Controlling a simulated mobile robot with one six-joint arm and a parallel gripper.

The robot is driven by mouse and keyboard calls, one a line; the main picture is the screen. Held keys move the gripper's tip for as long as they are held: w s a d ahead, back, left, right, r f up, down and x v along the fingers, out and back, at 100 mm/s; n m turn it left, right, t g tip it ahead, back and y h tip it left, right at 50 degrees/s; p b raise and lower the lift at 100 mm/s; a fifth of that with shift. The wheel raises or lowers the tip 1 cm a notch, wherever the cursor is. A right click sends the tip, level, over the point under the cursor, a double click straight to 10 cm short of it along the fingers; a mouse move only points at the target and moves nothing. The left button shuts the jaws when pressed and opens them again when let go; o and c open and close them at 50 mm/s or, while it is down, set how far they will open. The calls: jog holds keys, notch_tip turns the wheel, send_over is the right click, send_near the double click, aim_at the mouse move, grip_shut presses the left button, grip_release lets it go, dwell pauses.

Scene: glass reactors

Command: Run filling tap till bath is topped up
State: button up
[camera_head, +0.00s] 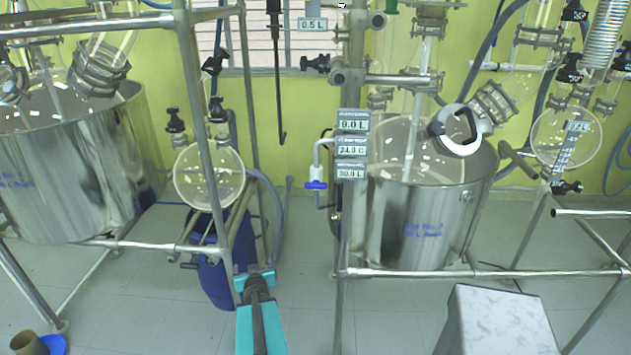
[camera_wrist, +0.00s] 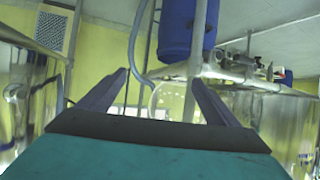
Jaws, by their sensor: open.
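The filling tap (camera_head: 316,185) has a blue handle, set crosswise under a pale bent pipe, in the middle of the head view. The bath (camera_head: 425,225) is a shiny steel tub with blue lettering, right of the tap, with glassware in it. Three small displays (camera_head: 352,145) beside the tap seem to read 9.0 L, 24.0 C and 30.0 L. My gripper (camera_head: 255,278) is low and left of the tap, apart from it. In the wrist view its two fingers (camera_wrist: 160,85) are spread with nothing between them. I cannot make out the tap for sure there.
A blue drum (camera_head: 218,270) stands behind my gripper, under a round glass flask (camera_head: 209,175). Steel frame pipes (camera_head: 345,230) rise between my gripper and the bath. Another steel tub (camera_head: 75,170) is at left. A grey box (camera_head: 497,322) stands front right. Floor is clear in the middle.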

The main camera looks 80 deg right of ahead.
jog(key=s+d+r+m+g+h+p, duration=0.1)
jog(key=s+d+r+h+p, duration=0.1)
jog(key=s+d+r, duration=0.4)
jog(key=s+d+r+m+g+h+p, duration=0.1)
jog(key=s+d+r+h, duration=0.3)
jog(key=s+r, duration=0.8)
notch_tip(320, 180, up, 3)
jog(key=shift+s+d+f+m+h+p, duration=0.1)
jog(key=shift+s+d+m+h+p, duration=0.25)
jog(key=shift+d+m+p, duration=0.6)
jog(key=shift+w+d+n, duration=0.1)
jog(key=shift+w+n, duration=0.1)
jog(key=shift+n, duration=0.05)
